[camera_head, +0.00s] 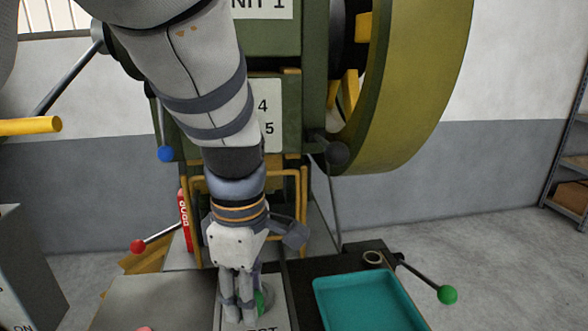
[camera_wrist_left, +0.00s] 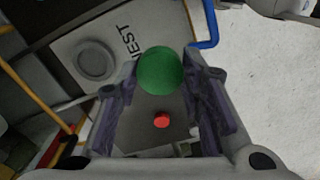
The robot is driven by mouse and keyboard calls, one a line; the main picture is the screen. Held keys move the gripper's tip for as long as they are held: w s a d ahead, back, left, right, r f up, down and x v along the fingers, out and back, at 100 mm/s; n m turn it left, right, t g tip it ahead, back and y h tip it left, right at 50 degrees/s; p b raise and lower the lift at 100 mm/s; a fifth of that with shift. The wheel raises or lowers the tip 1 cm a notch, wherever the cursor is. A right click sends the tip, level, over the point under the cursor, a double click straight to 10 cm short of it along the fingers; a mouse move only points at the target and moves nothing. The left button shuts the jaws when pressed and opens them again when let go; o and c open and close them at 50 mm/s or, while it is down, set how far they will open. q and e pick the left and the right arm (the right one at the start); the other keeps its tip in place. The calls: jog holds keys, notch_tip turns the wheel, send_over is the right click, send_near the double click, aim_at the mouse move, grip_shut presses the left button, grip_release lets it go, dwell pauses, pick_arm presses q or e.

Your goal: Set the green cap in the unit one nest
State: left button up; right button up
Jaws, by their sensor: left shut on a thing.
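The green cap (camera_wrist_left: 160,72) shows as a round green form between the fingers of my left gripper (camera_wrist_left: 163,100) in the left wrist view. My left gripper is shut on it and points down. In the head view, the left gripper (camera_head: 240,308) is low over the nest plate (camera_head: 278,318), with only a sliver of the cap (camera_head: 260,301) showing beside the fingers. The left wrist view shows the nest plate with lettering ending in "NEST" and a round grey nest (camera_wrist_left: 95,62) left of the cap. I cannot tell the cap's height above the plate. My right gripper is out of view.
A teal tray (camera_head: 318,290) lies right of the plate, with a small ring (camera_head: 373,258) behind it. A green-knobbed lever (camera_head: 447,294) and a red-knobbed lever (camera_head: 138,246) stick out at the sides. The green press with its yellow frame (camera_head: 303,205) stands behind. A red piece (camera_wrist_left: 161,120) lies below.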

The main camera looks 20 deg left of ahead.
pick_arm(q)
jog(key=w+a+f+b, duration=0.1)
jog(key=w+a+f, duration=0.1)
jog(key=w+f, duration=0.1)
jog(key=w+a+f, duration=0.2)
jog(key=w+f, duration=0.1)
jog(key=w, duration=0.1)
jog(key=w+a+f+b, duration=0.1)
jog(key=w+a+f, duration=0.1)
jog(key=w+f, duration=0.1)
jog(key=shift+w+a+b, duration=0.35)
jog(key=shift+w, duration=0.45)
jog(key=shift+w+a+f, duration=0.1)
jog(key=shift+w+f, duration=0.1)
jog(key=shift+f, duration=0.7)
jog(key=shift+w+a+f, duration=0.1)
jog(key=shift+w+f, duration=0.05)
jog(key=shift+f, duration=0.7)
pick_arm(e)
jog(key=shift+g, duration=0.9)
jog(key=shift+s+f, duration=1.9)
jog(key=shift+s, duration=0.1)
pick_arm(q)
jog(key=shift+f, duration=0.3)
jog(key=o, duration=0.6)
jog(key=shift+f, duration=0.1)
jog(key=o, duration=0.5)
